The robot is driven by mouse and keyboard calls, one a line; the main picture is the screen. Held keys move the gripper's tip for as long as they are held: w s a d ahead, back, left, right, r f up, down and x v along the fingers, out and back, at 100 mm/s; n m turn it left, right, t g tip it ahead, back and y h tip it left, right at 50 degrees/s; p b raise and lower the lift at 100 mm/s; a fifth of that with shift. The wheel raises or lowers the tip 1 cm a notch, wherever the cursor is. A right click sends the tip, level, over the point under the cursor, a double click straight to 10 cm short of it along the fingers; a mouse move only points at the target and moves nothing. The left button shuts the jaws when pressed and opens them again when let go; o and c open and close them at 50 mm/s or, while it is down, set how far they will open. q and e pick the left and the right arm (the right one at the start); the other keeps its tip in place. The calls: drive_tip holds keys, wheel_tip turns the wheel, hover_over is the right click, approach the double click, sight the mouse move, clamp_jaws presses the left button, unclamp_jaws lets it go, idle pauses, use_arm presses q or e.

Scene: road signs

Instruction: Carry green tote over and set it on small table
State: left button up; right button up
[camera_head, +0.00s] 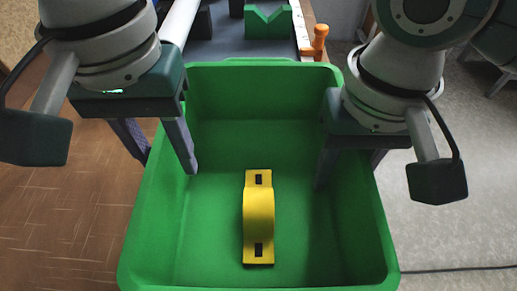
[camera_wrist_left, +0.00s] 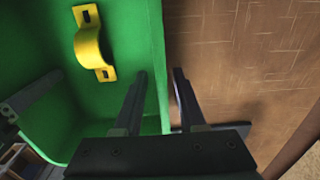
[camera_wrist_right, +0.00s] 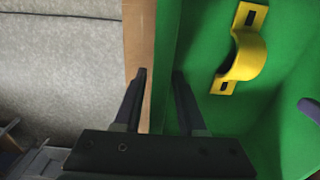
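The green tote (camera_head: 215,150) fills the middle of the head view, open side up. A yellow bracket (camera_head: 258,212) lies on its floor. My left gripper (camera_head: 168,165) straddles the tote's left wall, one finger inside and one outside. In the left wrist view its fingers (camera_wrist_left: 160,73) stand apart with the wall between them. My right gripper (camera_head: 350,172) straddles the right wall the same way; the right wrist view shows its fingers (camera_wrist_right: 159,73) apart around the wall. What bears the tote is mostly hidden. I cannot tell which surface is the small table.
Beyond the tote is a dark-topped surface (camera_head: 222,50) with a green V-notched block (camera_head: 268,22) and an orange knobbed piece (camera_head: 318,42). Brown tiled floor (camera_head: 60,220) lies left and grey floor (camera_head: 450,230) right. A dark cable (camera_head: 460,269) runs across the grey floor.

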use_arm(q)
drive_tip(key=shift+f, duration=0.65)
use_arm(e)
drive_tip(key=shift+f, duration=0.6)
use_arm(q)
clamp_jaws()
use_arm(e)
clamp_jaws()
use_arm(q)
drive_tip(key=shift+r, duration=0.1)
